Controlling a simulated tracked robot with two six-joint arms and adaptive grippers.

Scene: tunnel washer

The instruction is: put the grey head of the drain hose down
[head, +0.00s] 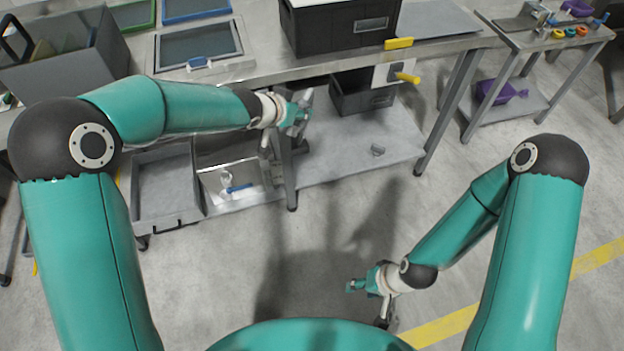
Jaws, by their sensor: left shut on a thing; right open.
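My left gripper (298,118) is shut in front of the steel bench's front edge, above the lower shelf. A small grey piece (307,97) shows at its fingers and looks like the grey head of the drain hose. The fingers partly cover it, and I cannot make out a hose running from it. My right gripper (369,303) is open and empty, low over the floor at the bottom centre, well apart from the bench.
The bench (285,68) carries a black crate (342,28) and framed trays. A grey tub (165,185) stands left. The shelf's middle and the floor before it are clear.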

